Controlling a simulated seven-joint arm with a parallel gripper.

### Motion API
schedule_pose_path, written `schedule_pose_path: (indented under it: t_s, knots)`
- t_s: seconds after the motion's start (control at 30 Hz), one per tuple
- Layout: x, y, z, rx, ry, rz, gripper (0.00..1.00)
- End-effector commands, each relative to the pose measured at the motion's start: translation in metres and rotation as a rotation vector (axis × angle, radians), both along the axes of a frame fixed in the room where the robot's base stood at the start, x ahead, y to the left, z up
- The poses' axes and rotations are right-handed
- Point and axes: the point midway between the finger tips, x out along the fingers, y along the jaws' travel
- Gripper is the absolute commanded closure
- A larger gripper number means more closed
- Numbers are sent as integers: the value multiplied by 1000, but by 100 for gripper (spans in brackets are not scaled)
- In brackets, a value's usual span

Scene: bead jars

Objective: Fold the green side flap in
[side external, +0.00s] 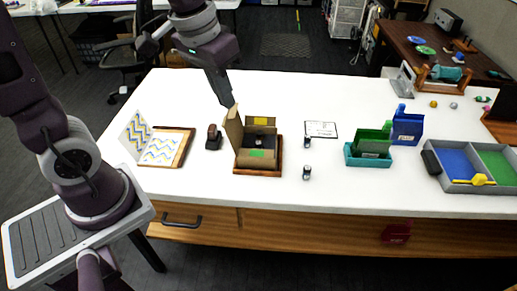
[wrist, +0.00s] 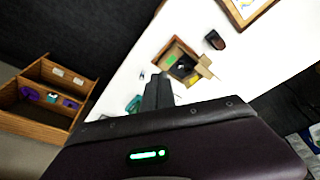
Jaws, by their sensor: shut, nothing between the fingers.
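A small open cardboard box (side external: 242,158) stands on a brown wooden tray (side external: 258,173) on the white table. A green mark (side external: 257,154) is on its near side flap, which seems to lean outward; its exact angle is unclear. The green mark also shows in the wrist view (wrist: 171,59). A yellow mark (side external: 261,121) is on the far flap. The left flap (side external: 234,127) stands up. A dark object (side external: 258,139) is inside the box. My gripper (side external: 228,103) is shut and empty, above the left flap's top; I cannot tell whether they touch.
A brown-black dispenser (side external: 214,137) and an open patterned book (side external: 160,150) are left of the box. Teal (side external: 368,157) and blue (side external: 407,127) containers and a grey divided tray (side external: 470,187) stand farther right.

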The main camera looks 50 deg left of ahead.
Motion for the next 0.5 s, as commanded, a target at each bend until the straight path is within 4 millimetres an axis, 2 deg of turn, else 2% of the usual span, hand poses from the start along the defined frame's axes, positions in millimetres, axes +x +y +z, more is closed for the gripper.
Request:
schedule_pose_path:
  t_s: [0.03, 0.1, 0.2, 0.33, 0.5]
  knots:
    - [-26, -4, 20, 7, -58, -25, 100]
    - [-61, -8, 35, 17, -118, -57, 100]
    - [-99, -11, 43, 29, -184, -93, 100]
    - [-124, -12, 42, 38, -229, -116, 100]
    - [-129, -12, 42, 41, -236, -122, 100]
